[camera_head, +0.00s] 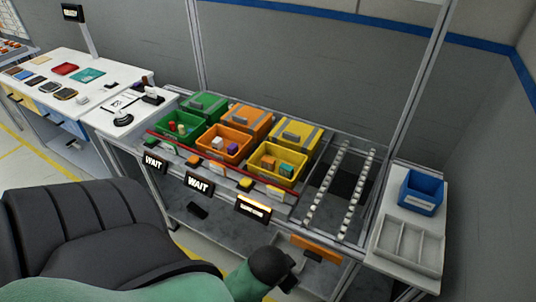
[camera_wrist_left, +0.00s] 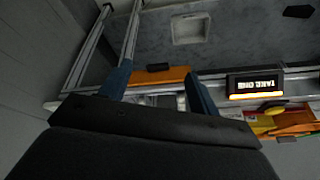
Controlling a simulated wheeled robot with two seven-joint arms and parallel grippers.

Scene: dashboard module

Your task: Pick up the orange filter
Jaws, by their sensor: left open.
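A flat orange piece (camera_head: 316,247), which looks like the orange filter, lies low at the front of the rack, right of the lit sign. In the left wrist view the orange piece (camera_wrist_left: 160,77) shows beyond and between my fingers, with a small dark part on it. My left gripper (camera_head: 301,269) is just in front of it in the head view. In the left wrist view my left gripper (camera_wrist_left: 158,70) is open, with nothing held. Whether the fingers touch the piece cannot be told. My right gripper is in neither view.
Green, orange (camera_head: 226,146) and yellow (camera_head: 278,164) bins stand on the rack. A "TAKE ONE" sign (camera_wrist_left: 254,85) is lit; other signs read WAIT. A roller track (camera_head: 340,185) runs right of the bins. A blue bin (camera_head: 421,192) and a divided tray (camera_head: 407,246) are at far right.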

